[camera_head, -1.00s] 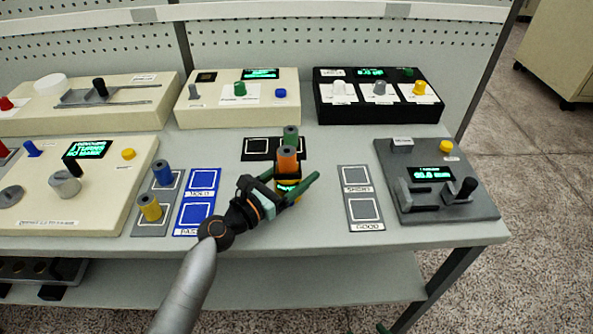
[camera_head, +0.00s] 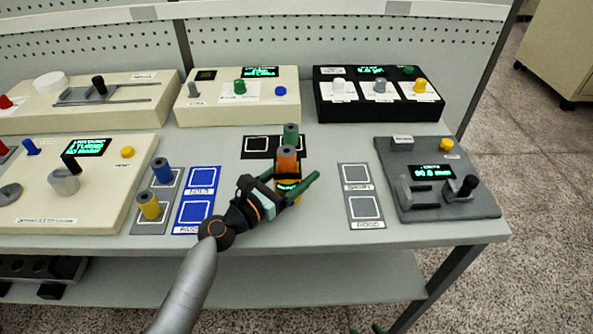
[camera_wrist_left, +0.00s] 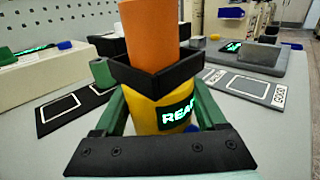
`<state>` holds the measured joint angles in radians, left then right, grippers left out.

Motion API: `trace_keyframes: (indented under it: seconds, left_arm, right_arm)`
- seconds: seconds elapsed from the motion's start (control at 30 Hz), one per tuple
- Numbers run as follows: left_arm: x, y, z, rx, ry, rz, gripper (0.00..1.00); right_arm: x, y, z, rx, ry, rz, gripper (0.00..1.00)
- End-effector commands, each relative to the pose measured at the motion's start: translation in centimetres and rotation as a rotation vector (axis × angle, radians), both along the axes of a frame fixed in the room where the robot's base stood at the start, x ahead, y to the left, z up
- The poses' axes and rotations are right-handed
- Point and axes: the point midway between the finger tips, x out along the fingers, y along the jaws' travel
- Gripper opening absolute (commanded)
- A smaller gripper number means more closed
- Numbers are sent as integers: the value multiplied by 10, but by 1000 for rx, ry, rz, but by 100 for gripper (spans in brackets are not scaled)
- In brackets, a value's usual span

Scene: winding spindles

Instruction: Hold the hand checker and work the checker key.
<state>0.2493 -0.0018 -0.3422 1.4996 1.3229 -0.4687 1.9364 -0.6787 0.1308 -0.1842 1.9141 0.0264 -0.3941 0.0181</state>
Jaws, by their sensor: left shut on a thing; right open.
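The hand checker (camera_wrist_left: 158,110) is a yellow body with a lit green display reading "REA…", the rest of the word being hidden. A black square collar (camera_wrist_left: 157,73) sits on top, and an orange cylinder (camera_wrist_left: 148,30) stands upright in it. My left gripper (camera_head: 290,188) is shut around the yellow body, with a green finger on each side. The orange cylinder also shows in the head view (camera_head: 287,160). Only dark green tips of my right gripper (camera_head: 376,328) show at the bottom edge, low and well away from the checker.
A green spindle (camera_head: 291,135) stands on a black mat (camera_head: 257,146) behind the checker. Grey marked pads (camera_head: 362,210) and a grey gauge (camera_head: 440,205) are to the right. Blue pads (camera_head: 194,213) and blue and yellow spindles (camera_head: 150,208) are to the left.

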Motion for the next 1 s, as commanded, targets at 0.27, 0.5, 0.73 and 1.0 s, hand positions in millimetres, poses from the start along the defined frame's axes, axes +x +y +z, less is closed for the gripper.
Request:
trace_keyframes:
  seconds: [0.27,0.5,0.73,1.0]
  left_arm:
    - [-1,0,-3,4,4,-2,2]
    - [-1,0,-3,4,4,-2,2]
    - [-1,0,-3,4,4,-2,2]
    - [-1,0,-4,5,5,-2,2]
  right_arm:
    - [0,0,0,0,0,0,19]
    - [0,0,0,0,0,0,0]
    - [0,0,0,0,0,0,0]
    - [0,0,0,0,1,0,0]
